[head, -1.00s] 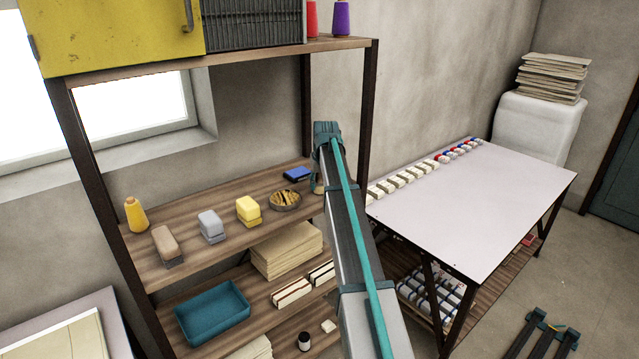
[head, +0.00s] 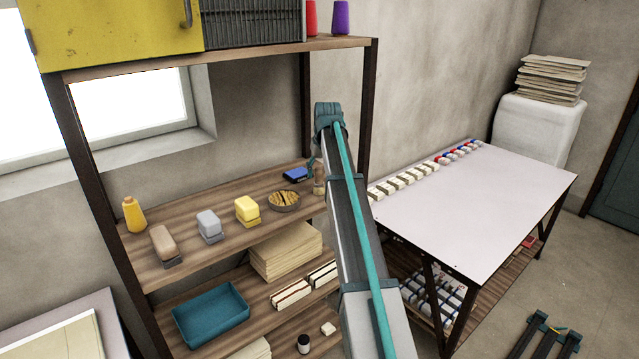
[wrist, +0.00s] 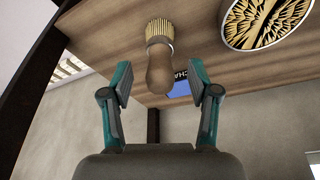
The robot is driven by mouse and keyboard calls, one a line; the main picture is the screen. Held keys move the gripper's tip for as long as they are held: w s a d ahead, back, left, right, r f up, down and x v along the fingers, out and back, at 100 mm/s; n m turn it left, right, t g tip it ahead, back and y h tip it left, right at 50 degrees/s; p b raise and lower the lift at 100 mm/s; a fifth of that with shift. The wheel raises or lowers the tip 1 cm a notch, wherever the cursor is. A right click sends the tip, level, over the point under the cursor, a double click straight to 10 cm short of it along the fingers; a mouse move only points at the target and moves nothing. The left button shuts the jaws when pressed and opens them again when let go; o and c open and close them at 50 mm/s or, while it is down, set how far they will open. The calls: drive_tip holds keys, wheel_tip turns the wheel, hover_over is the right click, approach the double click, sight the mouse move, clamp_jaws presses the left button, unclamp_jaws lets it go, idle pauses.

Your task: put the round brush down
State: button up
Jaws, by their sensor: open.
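The round brush (wrist: 159,32) has pale bristles, a metal band and a brown wooden handle. In the wrist view its bristle end is against the wooden shelf and its handle points toward my gripper (wrist: 160,83). My gripper is open, one finger on each side of the handle's end, with visible gaps. In the head view the brush (head: 319,181) stands upright near the right end of the middle shelf (head: 190,235), partly hidden by my arm. A bit of my gripper (head: 312,163) shows beside the top of the handle.
A round dish (head: 284,201) with dark and gold contents is close by, and a blue box (head: 297,174) lies behind. A rack post (head: 367,110) rises at the right. Yellow (head: 247,210) and grey (head: 210,226) blocks stand farther left. A white table (head: 470,200) is at right.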

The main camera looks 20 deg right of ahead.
drive_tip(key=b+v, duration=0.1)
drive_tip(key=v, duration=0.5)
idle(0.3)
